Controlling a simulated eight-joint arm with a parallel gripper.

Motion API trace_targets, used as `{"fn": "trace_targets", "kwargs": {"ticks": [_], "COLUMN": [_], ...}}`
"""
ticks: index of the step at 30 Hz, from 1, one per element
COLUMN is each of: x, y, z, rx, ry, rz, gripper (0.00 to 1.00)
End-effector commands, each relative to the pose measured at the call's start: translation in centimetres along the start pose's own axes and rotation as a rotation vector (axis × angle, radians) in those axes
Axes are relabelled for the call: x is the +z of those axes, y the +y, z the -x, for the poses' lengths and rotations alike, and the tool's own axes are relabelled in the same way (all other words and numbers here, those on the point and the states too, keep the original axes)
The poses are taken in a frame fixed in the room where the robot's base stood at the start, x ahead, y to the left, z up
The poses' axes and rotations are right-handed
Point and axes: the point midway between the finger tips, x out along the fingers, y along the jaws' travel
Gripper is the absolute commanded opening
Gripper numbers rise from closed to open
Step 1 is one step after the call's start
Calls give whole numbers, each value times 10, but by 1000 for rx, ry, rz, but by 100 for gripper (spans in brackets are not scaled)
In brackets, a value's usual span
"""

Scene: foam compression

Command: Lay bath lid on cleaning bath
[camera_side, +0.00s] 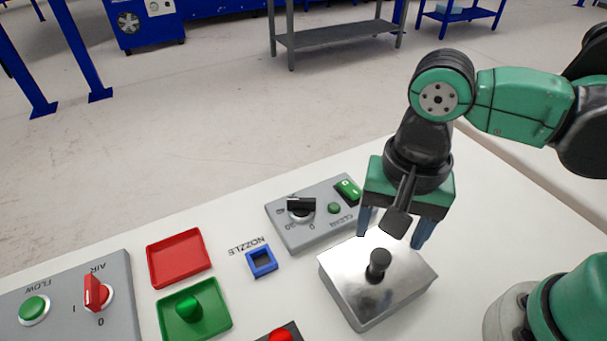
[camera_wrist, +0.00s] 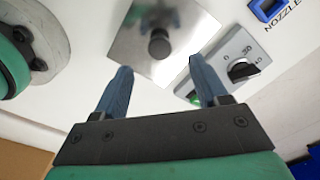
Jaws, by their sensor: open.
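The bath lid (camera_side: 345,268) is a shiny metal plate with a black knob (camera_side: 377,264) standing up from its middle. It lies on top of the cleaning bath (camera_side: 375,315), a metal box, and covers its opening. My gripper (camera_side: 392,240) is open and empty, above and behind the knob in the side view. In the wrist view the blue fingers (camera_wrist: 163,80) are spread apart, and the lid (camera_wrist: 130,42) with its knob (camera_wrist: 159,45) shows beyond them, apart from both fingertips.
A grey control panel (camera_side: 285,230) with a black dial and green switch stands behind the bath. A blue nozzle holder (camera_side: 261,262), a red tray (camera_side: 176,258) and a green tray (camera_side: 215,325) with a green piece are to the left. The AIR/FLOW panel (camera_side: 65,315) is far left.

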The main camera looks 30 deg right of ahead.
Motion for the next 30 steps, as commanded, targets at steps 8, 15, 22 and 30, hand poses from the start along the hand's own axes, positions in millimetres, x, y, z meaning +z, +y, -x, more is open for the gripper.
{"fn": "trace_targets", "kwargs": {"ticks": [8, 15, 22, 30], "x": [0, 0, -27, -111], "y": [1, 0, 2, 24], "z": [45, 70, 64, 36], "rx": [0, 0, -100, -284], "ry": [0, 0, 36, 375], "rz": [0, 0, 119, 551], "gripper": [66, 66, 66, 66]}}
